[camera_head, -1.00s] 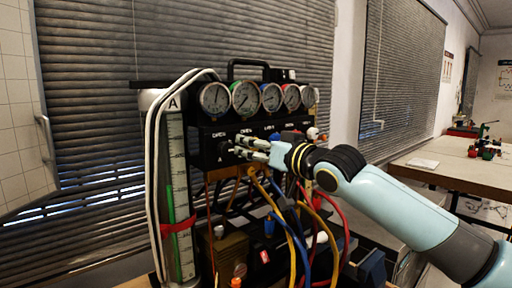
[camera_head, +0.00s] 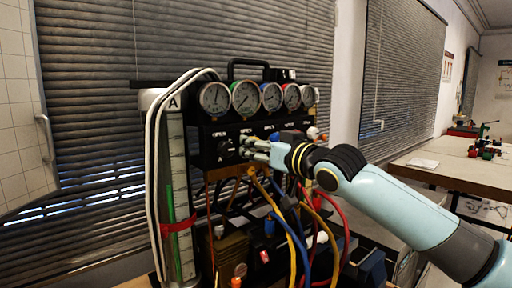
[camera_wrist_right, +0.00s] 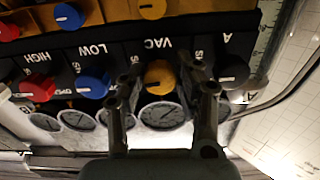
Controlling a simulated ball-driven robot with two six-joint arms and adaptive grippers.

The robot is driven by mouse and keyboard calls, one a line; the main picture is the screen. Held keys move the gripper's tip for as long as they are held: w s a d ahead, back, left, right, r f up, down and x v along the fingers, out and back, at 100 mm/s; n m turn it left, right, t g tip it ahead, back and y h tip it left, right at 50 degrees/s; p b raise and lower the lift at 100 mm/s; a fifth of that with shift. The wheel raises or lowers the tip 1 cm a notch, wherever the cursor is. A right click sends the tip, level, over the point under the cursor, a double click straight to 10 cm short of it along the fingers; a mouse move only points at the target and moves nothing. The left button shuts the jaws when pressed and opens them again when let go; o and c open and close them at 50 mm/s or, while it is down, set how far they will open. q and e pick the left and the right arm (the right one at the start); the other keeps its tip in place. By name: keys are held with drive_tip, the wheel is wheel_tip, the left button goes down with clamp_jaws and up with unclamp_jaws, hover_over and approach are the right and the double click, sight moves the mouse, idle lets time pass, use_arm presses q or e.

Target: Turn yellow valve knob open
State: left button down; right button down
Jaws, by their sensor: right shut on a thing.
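The yellow valve knob (camera_wrist_right: 160,77) is on the black front panel of the gauge rig (camera_head: 208,132), below the label VAC, which appears upside down in the right wrist view. My right gripper (camera_head: 247,146) reaches the panel from the right in the head view. Its two dark fingers stand on either side of the yellow knob in the wrist view, and it is shut on that knob. In the head view the fingers hide the knob. My left gripper is not in view.
A black knob (camera_wrist_right: 234,76) and a blue knob (camera_wrist_right: 93,82) flank the yellow one, with a red knob (camera_wrist_right: 38,87) farther along. Round gauges (camera_head: 246,97) line the rig's top. Coloured hoses, including a yellow hose (camera_head: 276,200), hang below. A table (camera_head: 440,174) stands at right.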

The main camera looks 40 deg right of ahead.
drive_tip(key=shift+d+n+b, duration=0.1)
drive_tip(key=shift+n+b, duration=1.85)
drive_tip(key=shift+n, duration=6.35)
drive_tip(key=c, duration=0.9)
unclamp_jaws()
drive_tip(key=shift+c, duration=0.2)
drive_tip(key=s, duration=0.7)
drive_tip(key=shift+s+d, duration=0.25)
drive_tip(key=shift+d, duration=0.05)
